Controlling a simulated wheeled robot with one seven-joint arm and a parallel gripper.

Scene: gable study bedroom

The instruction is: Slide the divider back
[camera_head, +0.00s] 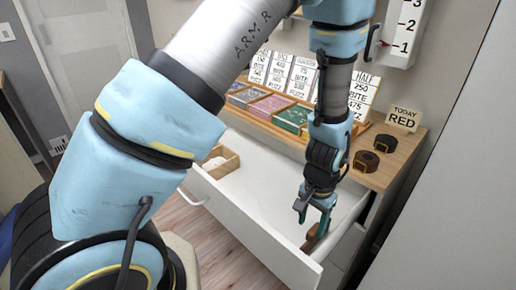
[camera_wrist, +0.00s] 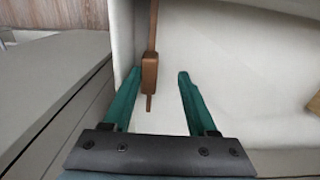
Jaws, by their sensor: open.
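A white drawer (camera_head: 256,236) stands pulled out from the desk. A brown wooden piece with a thin strip and a thicker block, seemingly the divider (camera_head: 311,240), is in the drawer near its front right corner. In the wrist view the brown divider (camera_wrist: 150,68) runs close along the drawer's pale wall. My gripper (camera_head: 313,213) is open above this corner, fingers pointing down. In the wrist view my gripper (camera_wrist: 159,80) has its teal fingers on either side of the block's line, the left finger nearer. Contact cannot be told.
A small wooden tray (camera_head: 221,161) sits at the drawer's left end. The desktop above holds colored packets (camera_head: 268,105), price cards (camera_head: 282,72), two dark round items (camera_head: 366,161) and a "TODAY RED" sign (camera_head: 403,118). The drawer's middle looks clear.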

